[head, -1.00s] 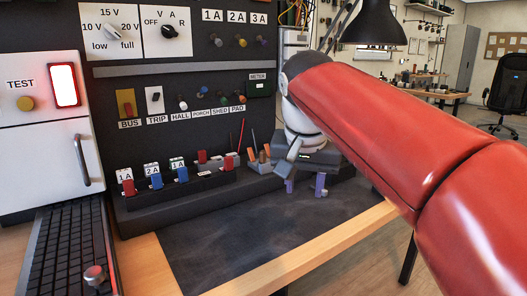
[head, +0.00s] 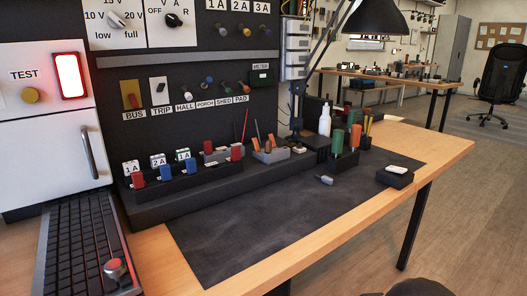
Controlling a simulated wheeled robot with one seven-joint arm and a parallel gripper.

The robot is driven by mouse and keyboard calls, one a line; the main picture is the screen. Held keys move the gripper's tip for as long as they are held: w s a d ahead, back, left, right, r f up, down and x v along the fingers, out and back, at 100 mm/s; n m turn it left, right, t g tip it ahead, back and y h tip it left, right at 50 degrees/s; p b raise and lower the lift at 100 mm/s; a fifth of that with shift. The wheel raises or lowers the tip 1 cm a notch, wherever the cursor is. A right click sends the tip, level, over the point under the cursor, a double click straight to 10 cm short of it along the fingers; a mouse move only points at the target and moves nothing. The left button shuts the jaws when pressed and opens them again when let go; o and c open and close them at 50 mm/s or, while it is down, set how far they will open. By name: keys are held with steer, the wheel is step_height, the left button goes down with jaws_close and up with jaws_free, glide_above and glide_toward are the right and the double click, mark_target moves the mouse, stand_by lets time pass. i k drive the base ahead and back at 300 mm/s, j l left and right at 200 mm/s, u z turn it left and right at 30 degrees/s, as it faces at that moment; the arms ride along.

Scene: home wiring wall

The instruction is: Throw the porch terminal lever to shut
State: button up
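The porch terminal lever (head: 207,83) is a small bluish knob on the dark wall panel. It sits above the PORCH label (head: 205,104), between the HALL terminal (head: 187,94) with a pale knob and the SHED terminal (head: 224,87). The PAD terminal (head: 242,86) is at the right end of this row. The porch knob sits higher than the hall knob. The levers are too small to tell whether each is open or shut. My gripper is not in view.
A yellow BUS switch (head: 131,95) and white TRIP switch (head: 158,90) are left of the terminals. Below is a rack (head: 190,185) of red and blue plugs. Tool holders (head: 270,154) and a bottle (head: 324,119) stand right. The dark mat (head: 270,225) is mostly clear.

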mark_target(256, 147)
steer(key=j+z, duration=0.1)
steer(key=j, duration=0.35)
steer(key=k+j+z, duration=0.1)
steer(key=j, duration=0.3)
steer(key=k+j+z, duration=0.1)
steer(key=j, duration=0.3)
